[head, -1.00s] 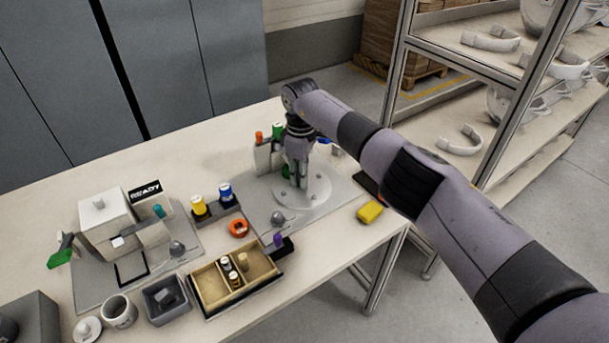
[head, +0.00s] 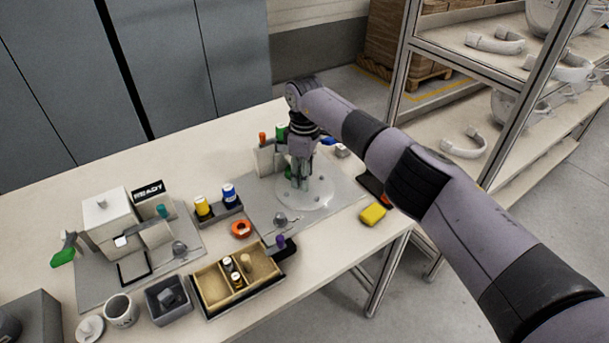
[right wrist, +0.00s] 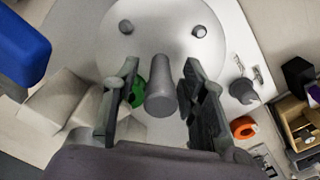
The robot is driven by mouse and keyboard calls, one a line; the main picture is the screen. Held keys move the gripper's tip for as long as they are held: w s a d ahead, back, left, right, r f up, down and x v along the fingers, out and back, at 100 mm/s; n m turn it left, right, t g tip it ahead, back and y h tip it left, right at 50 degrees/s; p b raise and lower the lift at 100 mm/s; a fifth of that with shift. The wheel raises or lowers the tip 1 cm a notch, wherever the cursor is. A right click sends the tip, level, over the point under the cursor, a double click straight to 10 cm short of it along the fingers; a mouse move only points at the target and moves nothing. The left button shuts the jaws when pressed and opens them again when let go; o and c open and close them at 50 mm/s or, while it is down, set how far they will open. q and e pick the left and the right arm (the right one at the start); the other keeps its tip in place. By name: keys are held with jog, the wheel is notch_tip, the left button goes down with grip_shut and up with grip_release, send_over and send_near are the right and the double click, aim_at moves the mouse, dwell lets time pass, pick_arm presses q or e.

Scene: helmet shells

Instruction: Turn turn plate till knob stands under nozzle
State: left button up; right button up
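The turn plate (head: 318,195) is a pale round disc on a grey base plate (head: 255,205) at the middle of the table. It also fills the top of the right wrist view (right wrist: 160,50), with two small dark studs on it. My right gripper (head: 300,185) points down over the plate. In the right wrist view my right gripper (right wrist: 160,95) is open, its fingers on either side of a grey cylindrical knob (right wrist: 160,100); a gap shows on each side. I cannot make out the nozzle for certain. My left gripper is not in view.
A yellow block (head: 373,214) lies right of the base plate. An orange ring (head: 241,229), a wooden divided tray (head: 213,287) and yellow and blue bottles (head: 229,194) stand to the left. A green part (right wrist: 137,92) shows beside the left finger.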

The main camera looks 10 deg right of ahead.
notch_tip(320, 180, up, 11)
jog(key=shift+r, duration=0.1)
dwell(0.5)
